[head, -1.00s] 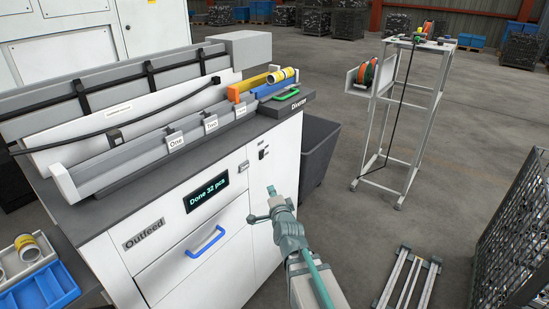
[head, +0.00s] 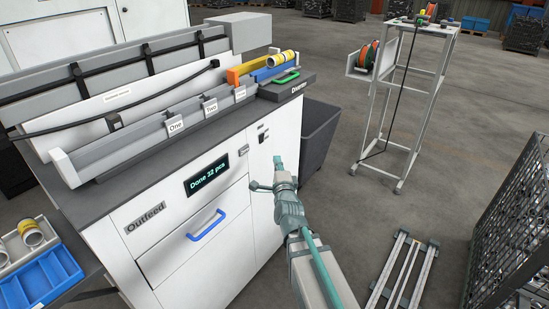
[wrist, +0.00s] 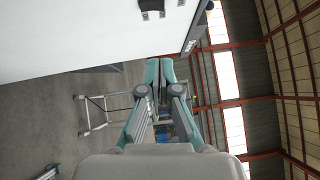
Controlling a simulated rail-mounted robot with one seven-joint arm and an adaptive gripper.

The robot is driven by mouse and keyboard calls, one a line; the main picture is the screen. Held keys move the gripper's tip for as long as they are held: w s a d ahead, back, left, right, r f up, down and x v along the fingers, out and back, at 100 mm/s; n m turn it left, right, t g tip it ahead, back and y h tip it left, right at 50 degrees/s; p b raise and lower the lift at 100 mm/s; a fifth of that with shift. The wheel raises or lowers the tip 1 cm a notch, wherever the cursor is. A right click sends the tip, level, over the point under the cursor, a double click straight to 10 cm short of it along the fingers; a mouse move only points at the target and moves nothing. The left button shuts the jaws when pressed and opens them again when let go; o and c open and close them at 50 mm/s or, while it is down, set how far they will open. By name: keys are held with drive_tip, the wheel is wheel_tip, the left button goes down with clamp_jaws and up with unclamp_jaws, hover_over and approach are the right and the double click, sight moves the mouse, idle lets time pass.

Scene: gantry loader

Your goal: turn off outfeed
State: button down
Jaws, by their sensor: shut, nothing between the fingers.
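The white outfeed cabinet (head: 225,262) stands at the left in the head view, with an "Outfeed" label (head: 146,219) and a lit display (head: 206,174) reading "Done 32 pcs". Small dark controls (head: 262,136) sit high on its right front panel; their exact position is too small to tell. In the wrist view a black fitting (wrist: 152,8) shows on the white panel at the top edge. My gripper (head: 278,161) is shut and empty, just below and right of the controls in the head view. It also shows shut in the wrist view (wrist: 159,62). I see no contact with the controls.
A blue drawer handle (head: 207,225) is on the cabinet front. The dark worktop (head: 105,201) carries chutes and a diverter with a green handle (head: 286,77). A grey bin (head: 320,135) stands behind the cabinet's right side. A wheeled frame stand (head: 409,125) is farther right on open floor.

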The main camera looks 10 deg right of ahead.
drive_tip(key=p, duration=0.3)
approach(264, 135)
drive_tip(key=w+d, duration=0.3)
drive_tip(key=w, duration=0.1)
drive_tip(key=shift+w+a+r+p, duration=0.15)
drive_tip(key=shift+w+a+p, duration=0.9)
drive_tip(key=shift+a, duration=0.2)
drive_tip(key=shift+w, duration=0.1)
drive_tip(key=shift+w+a+b, duration=0.1)
drive_tip(key=shift+b, duration=0.25)
drive_tip(key=shift+r, duration=0.1)
